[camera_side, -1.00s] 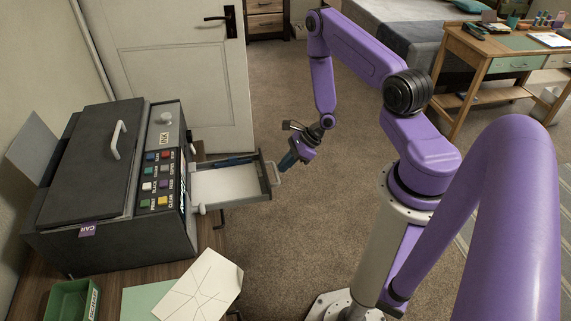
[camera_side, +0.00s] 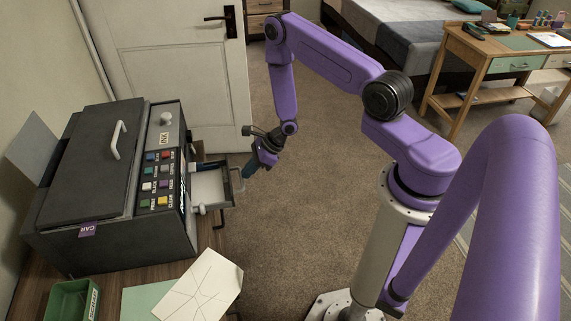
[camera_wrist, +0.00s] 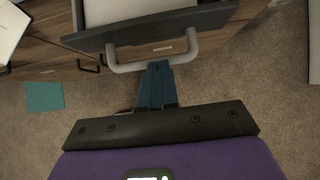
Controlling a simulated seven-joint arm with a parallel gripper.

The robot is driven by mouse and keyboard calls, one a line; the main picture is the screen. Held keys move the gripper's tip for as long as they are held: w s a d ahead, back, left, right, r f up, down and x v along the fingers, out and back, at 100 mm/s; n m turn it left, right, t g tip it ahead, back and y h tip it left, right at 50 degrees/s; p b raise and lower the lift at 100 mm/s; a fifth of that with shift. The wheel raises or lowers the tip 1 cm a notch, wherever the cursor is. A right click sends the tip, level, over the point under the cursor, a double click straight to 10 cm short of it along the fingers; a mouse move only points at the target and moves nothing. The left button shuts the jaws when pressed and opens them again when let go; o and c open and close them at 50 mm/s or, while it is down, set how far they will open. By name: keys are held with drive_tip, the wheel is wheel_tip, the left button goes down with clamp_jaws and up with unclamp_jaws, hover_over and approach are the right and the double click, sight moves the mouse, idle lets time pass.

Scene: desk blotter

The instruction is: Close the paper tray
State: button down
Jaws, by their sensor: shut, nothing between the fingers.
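The paper tray (camera_side: 209,188) sticks out partway from the right face of the dark grey printer (camera_side: 125,195). Its light grey handle (camera_wrist: 155,58) shows in the wrist view, with the tray's dark front panel (camera_wrist: 150,25) beyond it. My gripper (camera_side: 249,172) is just to the right of the tray front in the side view. In the wrist view its blue fingers (camera_wrist: 158,72) are together and empty, with the tips at the handle's bar. I cannot tell for sure whether they touch it.
A wooden desk (camera_side: 145,276) holds the printer, a green bin (camera_side: 72,300) and papers (camera_side: 200,287). A white door (camera_side: 165,70) stands behind. The carpet to the right of the tray is clear. A teal square (camera_wrist: 44,97) lies at left in the wrist view.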

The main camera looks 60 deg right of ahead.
sight(205, 184)
drive_tip(key=w+a, duration=0.8)
drive_tip(key=shift+w+a, duration=0.25)
